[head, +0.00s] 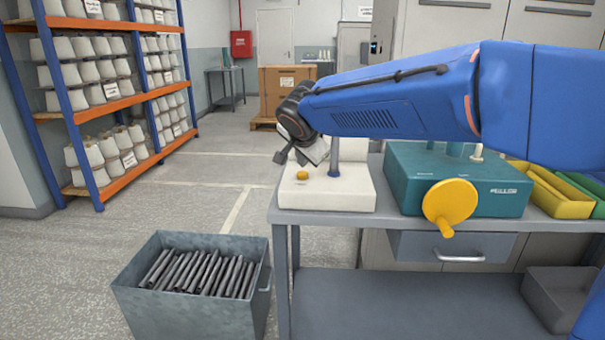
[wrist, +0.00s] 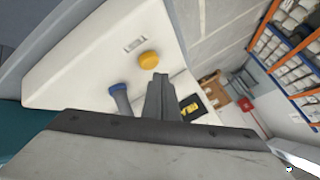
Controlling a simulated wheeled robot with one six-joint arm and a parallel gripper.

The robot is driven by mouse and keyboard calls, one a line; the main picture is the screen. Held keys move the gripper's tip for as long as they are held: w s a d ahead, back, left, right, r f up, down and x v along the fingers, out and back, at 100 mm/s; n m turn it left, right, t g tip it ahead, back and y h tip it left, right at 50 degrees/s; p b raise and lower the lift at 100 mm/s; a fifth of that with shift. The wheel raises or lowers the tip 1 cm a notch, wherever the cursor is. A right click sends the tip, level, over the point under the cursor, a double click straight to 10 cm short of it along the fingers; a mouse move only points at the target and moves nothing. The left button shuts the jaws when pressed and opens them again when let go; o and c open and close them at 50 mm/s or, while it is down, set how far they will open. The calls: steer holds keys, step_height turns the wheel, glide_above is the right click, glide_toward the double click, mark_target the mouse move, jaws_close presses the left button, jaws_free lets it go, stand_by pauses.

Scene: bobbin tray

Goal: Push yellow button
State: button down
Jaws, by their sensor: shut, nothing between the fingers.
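The yellow button (head: 303,175) is a small round knob on top of a white box (head: 330,198) at the left end of the workbench. It also shows in the wrist view (wrist: 149,59), beside a small label. My gripper (head: 282,157) is shut and empty. In the head view it appears above and slightly left of the button. In the wrist view the dark fingertips (wrist: 160,80) appear close to the button, with a narrow gap in the picture. I cannot tell its height above the button. A post with a blue part (wrist: 120,97) stands on the same box.
A teal machine with a yellow crank (head: 450,202) stands right of the white box, with yellow and green bins (head: 550,200) beyond. A metal bin of dark rods (head: 190,290) is on the floor at front left. A bobbin shelf (head: 120,102) stands at the left. The floor between is clear.

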mark_target(303, 175)
steer(key=shift+f, duration=0.95)
stand_by(1.5)
steer(key=shift+r, duration=0.95)
steer(key=shift+r, duration=0.1)
steer(key=shift+r, duration=2.4)
